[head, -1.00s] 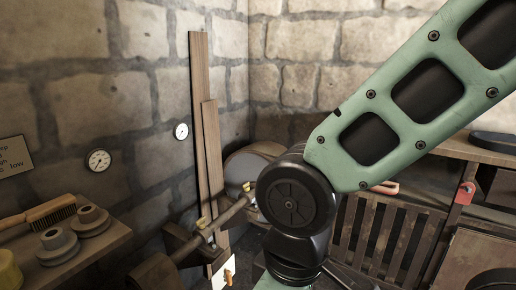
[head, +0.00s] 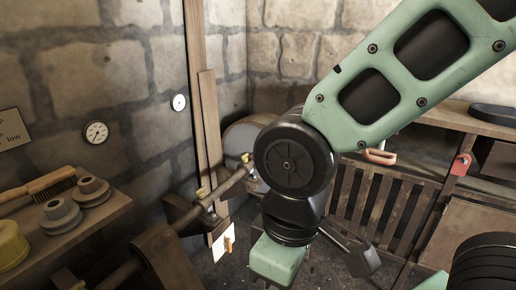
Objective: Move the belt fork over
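A tall brown belt (head: 193,80) runs up the wall at the left of centre, with a second strand (head: 209,130) in front of it. Below, a dark shaft (head: 230,183) with brass fittings (head: 202,194) crosses by the belt. A small white plate with an orange-brown peg (head: 229,244) sits low by the belt's foot; I cannot tell whether it belongs to the belt fork. No fork is clearly recognisable. My green arm hangs down right of the shaft and hides part of the drive.
A wooden shelf (head: 98,212) at left carries a brush (head: 42,188), grey stepped pulleys (head: 62,214) and a yellow pot (head: 11,245). A slatted wooden rack (head: 372,200) and a bench with a red-orange handle (head: 380,156) stand behind my arm at right.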

